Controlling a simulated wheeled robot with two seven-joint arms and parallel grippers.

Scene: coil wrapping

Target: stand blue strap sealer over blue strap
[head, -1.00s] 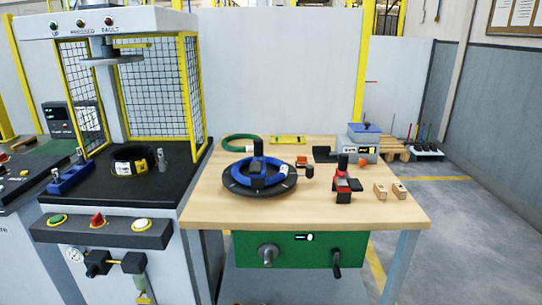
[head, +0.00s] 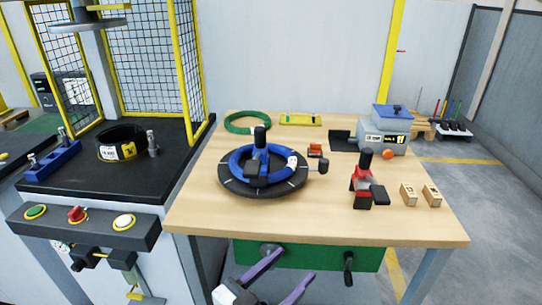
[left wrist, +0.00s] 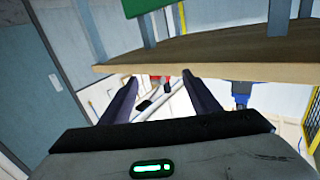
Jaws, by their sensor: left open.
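The blue strap sealer (head: 262,158), a blue tool with a black upright handle, stands within the blue ring (head: 240,175) on the black round turntable (head: 228,184). A separate blue strap cannot be told apart from the ring, and the sealer's foot is partly hidden. My left gripper (head: 297,263) is open and empty in front of the table's front edge, below and apart from the sealer. In the left wrist view its fingers (left wrist: 160,80) are spread, and a blue tool (left wrist: 240,92) shows past the table edge in an upside-down picture. My right gripper is out of view.
A red tool (head: 363,180) and two wooden blocks (head: 408,194) stand right of the turntable. A green ring (head: 247,123) and yellow item (head: 300,119) lie behind. A grey box (head: 385,132) stands at back right. A caged press (head: 105,165) stands left. The front tabletop is clear.

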